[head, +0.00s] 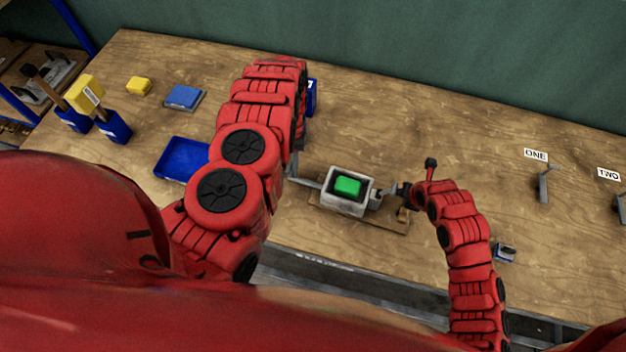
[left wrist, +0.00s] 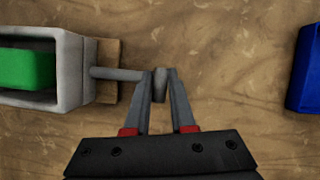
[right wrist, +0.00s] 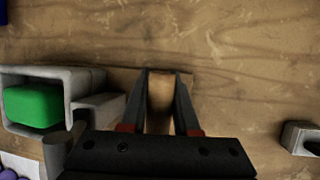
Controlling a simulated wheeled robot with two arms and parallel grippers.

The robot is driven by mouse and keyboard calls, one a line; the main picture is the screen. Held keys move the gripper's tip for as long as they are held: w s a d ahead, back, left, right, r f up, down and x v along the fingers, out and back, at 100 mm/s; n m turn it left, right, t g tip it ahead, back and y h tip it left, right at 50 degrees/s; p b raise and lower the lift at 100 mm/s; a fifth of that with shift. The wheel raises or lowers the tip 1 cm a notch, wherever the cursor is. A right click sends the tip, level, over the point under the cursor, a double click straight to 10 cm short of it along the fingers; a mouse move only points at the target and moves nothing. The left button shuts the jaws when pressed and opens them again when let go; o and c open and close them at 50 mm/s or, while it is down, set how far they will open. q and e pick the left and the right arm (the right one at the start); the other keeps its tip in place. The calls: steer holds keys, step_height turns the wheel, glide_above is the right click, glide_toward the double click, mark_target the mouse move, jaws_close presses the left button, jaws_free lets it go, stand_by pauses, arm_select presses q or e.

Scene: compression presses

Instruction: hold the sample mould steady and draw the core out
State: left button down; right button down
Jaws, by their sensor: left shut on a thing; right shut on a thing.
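The sample mould (head: 331,202) is a pale grey open-topped box on a wooden board (head: 388,222), with a green block (head: 348,186) inside. The core (left wrist: 122,73), a grey rod with a crosspiece, sticks out of its left side in the head view. My left gripper (left wrist: 160,80) is shut on the core's crosspiece, clear of the mould wall. My right gripper (right wrist: 161,78) is shut at the mould's other side, beside a grey lug (right wrist: 98,108). Tan wood shows between its fingers; the exact contact is hidden. The mould also shows in the left wrist view (left wrist: 85,75).
A blue tray (head: 175,160) lies left of my left arm, with a blue pad (head: 184,97) and yellow block (head: 138,86) behind. Blue holders (head: 115,127) stand further left. Labels ONE (head: 536,155) and TWO (head: 608,174) mark hooks at right.

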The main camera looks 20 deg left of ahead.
arm_select(q)
steer(key=shift+w+a, duration=0.1)
steer(key=shift+a, duration=0.5)
arm_select(e)
steer(key=shift+d, duration=0.1)
arm_select(q)
steer(key=c, duration=0.7)
jaws_free()
steer(key=shift+r, duration=0.15)
steer(key=v, duration=1.1)
steer(key=shift+w+r, duration=0.15)
steer(key=shift+r, duration=0.15)
arm_select(e)
steer(key=c, duration=0.6)
jaws_free()
steer(key=shift+r, duration=0.1)
